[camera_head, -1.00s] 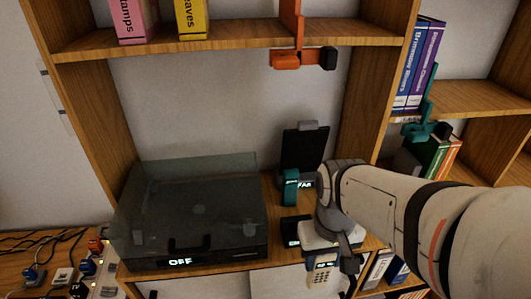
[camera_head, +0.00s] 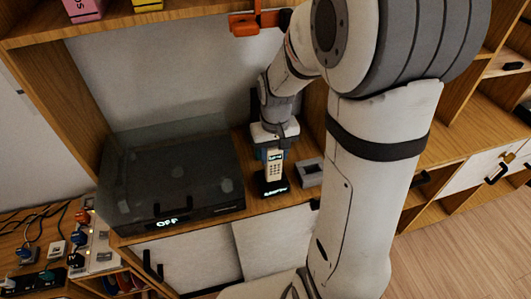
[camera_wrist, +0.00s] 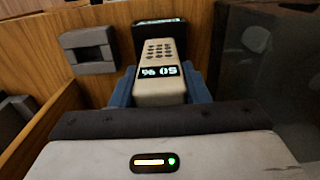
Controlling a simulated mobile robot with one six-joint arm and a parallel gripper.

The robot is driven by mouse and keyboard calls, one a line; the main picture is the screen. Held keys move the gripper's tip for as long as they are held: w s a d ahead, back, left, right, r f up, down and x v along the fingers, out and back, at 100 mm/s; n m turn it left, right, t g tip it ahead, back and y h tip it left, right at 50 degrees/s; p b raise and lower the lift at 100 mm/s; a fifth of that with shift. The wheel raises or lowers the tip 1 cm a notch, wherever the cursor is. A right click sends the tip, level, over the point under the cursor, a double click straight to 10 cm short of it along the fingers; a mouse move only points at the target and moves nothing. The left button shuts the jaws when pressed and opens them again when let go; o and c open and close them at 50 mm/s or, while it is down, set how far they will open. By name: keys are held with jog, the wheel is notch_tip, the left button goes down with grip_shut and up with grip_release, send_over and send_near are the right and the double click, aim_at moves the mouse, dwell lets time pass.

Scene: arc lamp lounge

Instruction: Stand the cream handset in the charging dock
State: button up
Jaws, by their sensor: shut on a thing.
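The cream handset (camera_head: 274,166) hangs upright under my gripper (camera_head: 272,155), with its keypad facing the head camera. In the wrist view my gripper (camera_wrist: 160,95) has its blue fingers shut on both sides of the handset (camera_wrist: 160,62), near its lit screen. A black dock with lit text (camera_head: 274,188) is directly below the handset's lower end. The dock's lit face (camera_wrist: 160,22) shows beyond the handset's far end in the wrist view. I cannot tell whether the handset's end is touching or inside the dock, as the handset hides the join.
A grey block with a dark opening (camera_head: 310,172) is just right of the dock. A turntable under a dark clear cover (camera_head: 170,185) fills the shelf to the left. An orange clamp (camera_head: 258,22) hangs from the upper shelf. A cluttered strip of cables and plugs (camera_head: 60,245) is far left.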

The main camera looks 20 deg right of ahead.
aim_at(273, 160)
jog(key=shift+w, duration=0.4)
jog(key=shift+f, duration=1.75)
jog(key=shift+f, duration=0.1)
jog(key=shift+f, duration=0.15)
jog(key=o, duration=1)
